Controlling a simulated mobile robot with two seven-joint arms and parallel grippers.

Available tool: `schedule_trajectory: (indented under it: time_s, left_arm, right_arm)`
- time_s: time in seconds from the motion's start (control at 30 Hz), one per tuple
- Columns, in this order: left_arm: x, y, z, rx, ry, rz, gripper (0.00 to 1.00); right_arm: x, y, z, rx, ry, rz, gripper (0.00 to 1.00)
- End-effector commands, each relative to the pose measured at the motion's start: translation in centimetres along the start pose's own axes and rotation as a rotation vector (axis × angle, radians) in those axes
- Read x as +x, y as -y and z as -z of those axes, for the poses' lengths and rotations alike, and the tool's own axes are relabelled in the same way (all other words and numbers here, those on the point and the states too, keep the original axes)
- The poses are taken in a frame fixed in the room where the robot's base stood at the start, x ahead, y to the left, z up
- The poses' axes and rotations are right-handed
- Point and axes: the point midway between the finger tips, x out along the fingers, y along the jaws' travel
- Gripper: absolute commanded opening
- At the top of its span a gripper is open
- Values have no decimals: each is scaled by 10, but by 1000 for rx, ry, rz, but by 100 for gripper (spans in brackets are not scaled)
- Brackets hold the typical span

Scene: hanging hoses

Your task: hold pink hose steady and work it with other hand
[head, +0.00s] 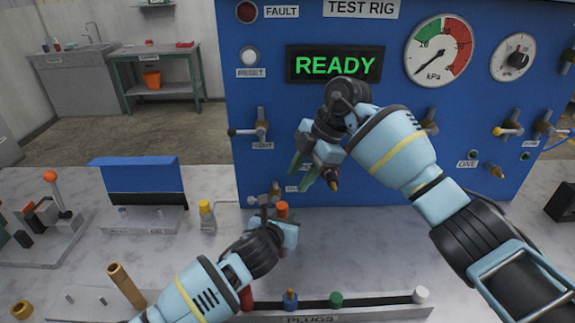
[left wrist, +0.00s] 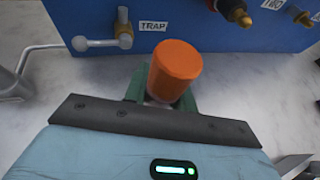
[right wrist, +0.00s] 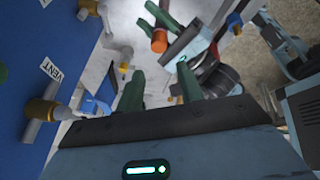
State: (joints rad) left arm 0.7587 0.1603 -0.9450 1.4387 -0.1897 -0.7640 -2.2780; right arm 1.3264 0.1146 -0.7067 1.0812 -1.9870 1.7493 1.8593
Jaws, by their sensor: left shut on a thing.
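I see no pink hose in any view. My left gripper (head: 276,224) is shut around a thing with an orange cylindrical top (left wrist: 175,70). That top also shows in the head view (head: 282,207), low in front of the blue test rig (head: 275,130). What is below the top is mostly hidden by the green fingers. My right gripper (head: 315,172) is above and to the right of the left one, near the rig's face, its fingers pointing down. In the right wrist view its fingers (right wrist: 160,88) stand apart with nothing between them.
A plug rack (head: 380,307) with several coloured plugs lies at the front. A yellow-capped bottle (head: 207,216) and a blue-backed stand (head: 137,184) are at the left. Valves, such as the one by VENT (right wrist: 40,110), jut from the rig. The marble top right of my left gripper is clear.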

Motion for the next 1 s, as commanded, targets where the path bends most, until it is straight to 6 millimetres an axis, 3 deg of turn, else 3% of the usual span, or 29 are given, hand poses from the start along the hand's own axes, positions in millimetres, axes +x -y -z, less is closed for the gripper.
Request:
schedule_trajectory:
  time_s: [0.5, 1.0]
  left_arm:
    - [0, 0, 1, 0, -2, 0, 3]
    - [0, 0, 1, 0, -2, -1, 3]
  right_arm:
    - [-10, -7, 27, -927, 104, 106, 37]
    - [-22, -12, 41, -1772, 136, 302, 37]
